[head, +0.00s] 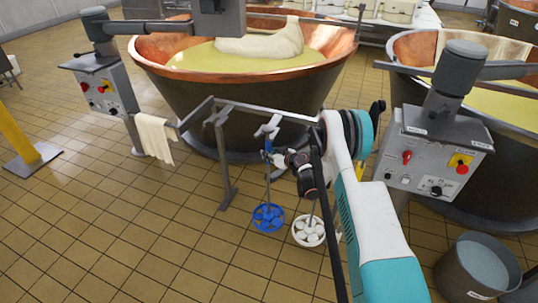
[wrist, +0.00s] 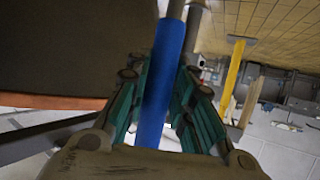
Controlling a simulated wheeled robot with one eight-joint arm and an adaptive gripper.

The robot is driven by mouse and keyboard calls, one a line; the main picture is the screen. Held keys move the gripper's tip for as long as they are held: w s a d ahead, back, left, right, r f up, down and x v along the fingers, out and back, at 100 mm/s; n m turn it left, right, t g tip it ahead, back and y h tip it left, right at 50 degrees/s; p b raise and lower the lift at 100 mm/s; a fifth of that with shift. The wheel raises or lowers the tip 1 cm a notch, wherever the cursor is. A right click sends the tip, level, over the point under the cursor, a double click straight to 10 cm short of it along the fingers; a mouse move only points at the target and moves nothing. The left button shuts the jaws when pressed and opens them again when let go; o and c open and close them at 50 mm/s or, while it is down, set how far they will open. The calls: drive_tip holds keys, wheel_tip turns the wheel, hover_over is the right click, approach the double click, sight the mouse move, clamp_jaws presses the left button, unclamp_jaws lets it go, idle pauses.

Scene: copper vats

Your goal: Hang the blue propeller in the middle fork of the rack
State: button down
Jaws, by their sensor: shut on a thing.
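The blue propeller (head: 268,217) hangs upright with its bladed ring low and its shaft rising to the rack's bar. My gripper (head: 280,158) is beside the upper shaft in the head view. In the wrist view, my gripper (wrist: 165,78) has its green-sided fingers closed on both sides of the blue shaft (wrist: 163,90). The metal rack (head: 222,122) stands in front of a copper vat. The propeller's top is close to the rack's bar; I cannot tell whether it rests in a fork.
A white propeller (head: 308,231) hangs just right of the blue one, partly behind my arm. A cloth (head: 155,137) hangs at the rack's left end. Copper vats (head: 240,100) stand behind, a control box (head: 435,150) and bucket (head: 478,265) at right. Floor at left front is clear.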

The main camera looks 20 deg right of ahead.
drive_tip(key=shift+d, duration=0.1)
drive_tip(key=c, duration=1.3)
unclamp_jaws()
drive_tip(key=shift+w, duration=0.1)
drive_tip(key=v, duration=1.2)
drive_tip(key=s+a+r+g, duration=0.1)
drive_tip(key=a+r, duration=0.1)
drive_tip(key=r, duration=0.6)
drive_tip(key=s+a+r+g, duration=0.1)
drive_tip(key=s+a+r, duration=0.1)
drive_tip(key=r, duration=0.5)
drive_tip(key=s+a+r+m+g+h, duration=0.15)
drive_tip(key=s+a+r, duration=0.25)
drive_tip(key=s+r, duration=0.7)
drive_tip(key=s+r+m+h, duration=0.1)
drive_tip(key=s+r, duration=0.1)
drive_tip(key=s, duration=0.7)
drive_tip(key=s+a+r+m+g+h, duration=0.1)
drive_tip(key=s+r, duration=0.1)
drive_tip(key=s, duration=0.8)
drive_tip(key=s+r+m+h, duration=0.1)
drive_tip(key=s+r+h, duration=0.1)
drive_tip(key=s, duration=0.8)
drive_tip(key=shift+a+r, duration=0.1)
drive_tip(key=shift+a, duration=0.1)
